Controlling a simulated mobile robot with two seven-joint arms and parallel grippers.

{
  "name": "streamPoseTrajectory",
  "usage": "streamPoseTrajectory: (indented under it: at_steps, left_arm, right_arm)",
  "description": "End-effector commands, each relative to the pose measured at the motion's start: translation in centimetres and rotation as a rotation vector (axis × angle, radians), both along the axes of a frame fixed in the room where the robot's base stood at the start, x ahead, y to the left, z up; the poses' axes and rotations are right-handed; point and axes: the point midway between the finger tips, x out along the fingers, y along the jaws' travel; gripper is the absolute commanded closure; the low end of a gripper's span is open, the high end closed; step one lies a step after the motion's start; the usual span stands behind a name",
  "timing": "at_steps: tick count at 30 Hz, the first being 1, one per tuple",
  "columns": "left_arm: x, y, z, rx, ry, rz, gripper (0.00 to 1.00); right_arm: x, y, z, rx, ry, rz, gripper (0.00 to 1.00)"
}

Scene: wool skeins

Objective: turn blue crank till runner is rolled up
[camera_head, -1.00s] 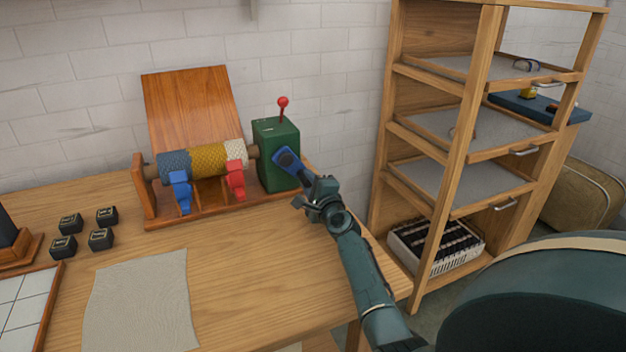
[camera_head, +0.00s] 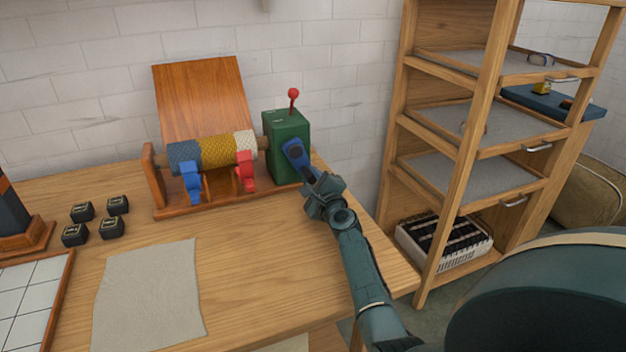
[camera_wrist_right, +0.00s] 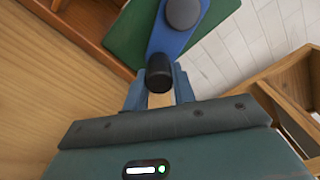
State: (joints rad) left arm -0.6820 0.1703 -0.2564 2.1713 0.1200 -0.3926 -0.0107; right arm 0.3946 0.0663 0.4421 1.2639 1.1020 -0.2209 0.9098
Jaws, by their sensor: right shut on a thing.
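The blue crank (camera_head: 296,154) is on the front of the green box (camera_head: 288,134) at the right end of the winder. In the right wrist view the crank's blue arm (camera_wrist_right: 180,38) runs from a dark round hub to a black handle (camera_wrist_right: 159,74). My right gripper (camera_wrist_right: 158,88) is shut on that handle. The runner (camera_head: 205,152) lies around the roller in blue, yellow and whitish bands. Whether any of it hangs loose behind cannot be told. My left gripper is not in view.
A red-knobbed lever (camera_head: 293,98) tops the green box. Blue (camera_head: 191,183) and red (camera_head: 245,171) clips stand before the roller. Several black blocks (camera_head: 112,227) and a grey cloth (camera_head: 150,290) lie on the table. A wooden shelf unit (camera_head: 480,150) stands at right.

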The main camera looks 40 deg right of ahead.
Motion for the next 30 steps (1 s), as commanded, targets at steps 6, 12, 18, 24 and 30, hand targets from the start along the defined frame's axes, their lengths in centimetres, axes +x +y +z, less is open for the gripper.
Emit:
streamPoseTrajectory:
  at_steps: [6, 12, 18, 24, 30]
  left_arm:
    - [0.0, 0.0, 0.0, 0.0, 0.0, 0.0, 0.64]
    - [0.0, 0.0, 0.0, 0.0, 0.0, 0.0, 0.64]
    - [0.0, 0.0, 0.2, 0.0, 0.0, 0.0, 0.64]
    - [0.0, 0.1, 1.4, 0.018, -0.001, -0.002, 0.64]
    - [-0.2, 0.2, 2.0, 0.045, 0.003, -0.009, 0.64]
  right_arm:
    - [0.1, 0.1, 0.0, -0.002, 0.001, 0.004, 0.62]
    - [0.0, 0.1, 0.0, -0.002, -0.001, 0.002, 0.52]
    - [-0.2, 0.1, 0.1, -0.002, 0.0, 0.001, 0.52]
    - [-2.7, 0.7, 0.3, -0.001, 0.002, 0.001, 0.52]
    - [-7.2, 1.8, 0.2, -0.001, 0.003, 0.002, 0.52]
